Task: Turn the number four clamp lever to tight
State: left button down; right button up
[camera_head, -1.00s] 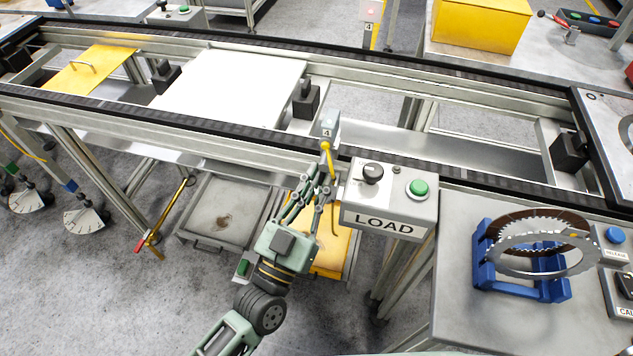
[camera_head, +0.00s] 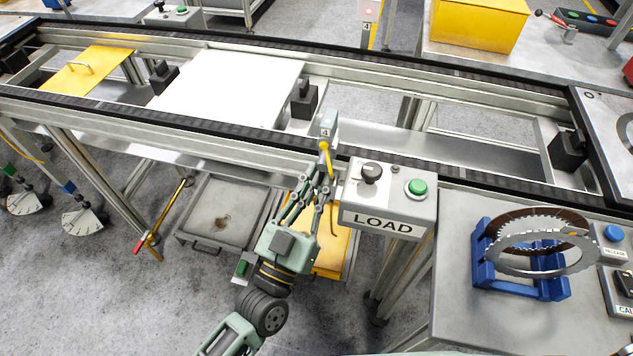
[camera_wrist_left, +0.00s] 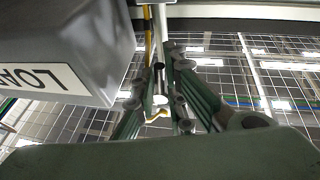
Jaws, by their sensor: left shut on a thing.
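The number four clamp is a small grey block marked 4 (camera_head: 326,131) on the near rail of the conveyor. Its lever (camera_head: 325,147) has a yellow part just below the block and slants down toward my gripper. My left gripper (camera_head: 324,176) reaches up from below and is shut on the lever, its fingers hiding part of it. In the left wrist view, the fingers (camera_wrist_left: 160,72) close around a thin rod, with a yellow strip (camera_wrist_left: 148,40) beside it. I cannot read a tight or loose marking. My right gripper is in neither view.
The grey LOAD box (camera_head: 388,205), with a black knob and green button, stands close to the right of my left gripper. A yellow tray (camera_head: 330,255) lies below. A blue stand (camera_head: 487,270) with toothed rings is further right.

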pick_arm(q)
jog(key=shift+s+d+f, duration=0.15)
jog(key=shift+d+f, duration=0.1)
jog(key=shift+f, duration=0.05)
dwell(0.6)
jog(key=c, duration=1.9)
grip_release()
jog(key=shift+d+r, duration=0.1)
jog(key=shift+o, duration=0.2)
jog(key=shift+r, duration=0.1)
jog(key=v, duration=1.2)
